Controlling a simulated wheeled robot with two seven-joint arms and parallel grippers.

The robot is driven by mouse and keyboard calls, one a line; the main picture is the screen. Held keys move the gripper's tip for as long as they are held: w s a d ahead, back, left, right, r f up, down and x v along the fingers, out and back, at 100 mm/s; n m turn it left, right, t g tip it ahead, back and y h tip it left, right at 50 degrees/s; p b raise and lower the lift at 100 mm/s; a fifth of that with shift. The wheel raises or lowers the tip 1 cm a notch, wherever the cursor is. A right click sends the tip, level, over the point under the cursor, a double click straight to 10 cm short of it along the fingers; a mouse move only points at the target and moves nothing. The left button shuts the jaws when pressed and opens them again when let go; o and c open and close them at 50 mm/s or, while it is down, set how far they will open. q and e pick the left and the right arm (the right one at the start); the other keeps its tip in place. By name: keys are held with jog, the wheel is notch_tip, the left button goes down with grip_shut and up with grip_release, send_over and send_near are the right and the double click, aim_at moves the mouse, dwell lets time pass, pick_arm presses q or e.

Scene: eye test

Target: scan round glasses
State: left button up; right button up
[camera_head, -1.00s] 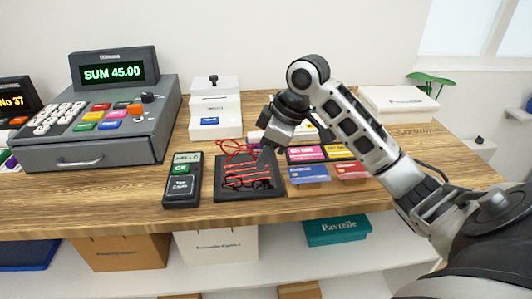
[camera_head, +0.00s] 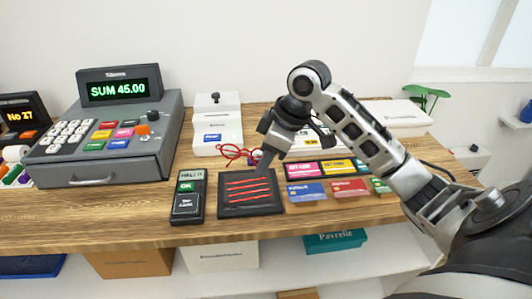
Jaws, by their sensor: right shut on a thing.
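The red round glasses (camera_head: 234,153) show at the back edge of the dark scan pad (camera_head: 228,209), which has red lines across it. My right gripper (camera_head: 265,162) comes in from the right over the back of the pad. It is shut on the glasses at their right end, and its fingers hide part of them. The glasses appear to be raised, but their height is hard to tell. The cash register (camera_head: 160,150) stands at the left, and its display (camera_head: 117,90) reads SUM 45.00. My left gripper is out of view.
A card terminal (camera_head: 188,196) lies left of the pad. Several coloured cards (camera_head: 306,192) lie right of it, partly under my arm. A white box (camera_head: 218,122) stands behind. The wooden counter (camera_head: 330,219) is clear along its front edge.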

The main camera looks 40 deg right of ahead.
jog(key=s+a+r, duration=0.2)
jog(key=s+a, duration=0.5)
jog(key=s, duration=0.5)
jog(key=shift+a+r, duration=0.15)
jog(key=shift+r, duration=0.2)
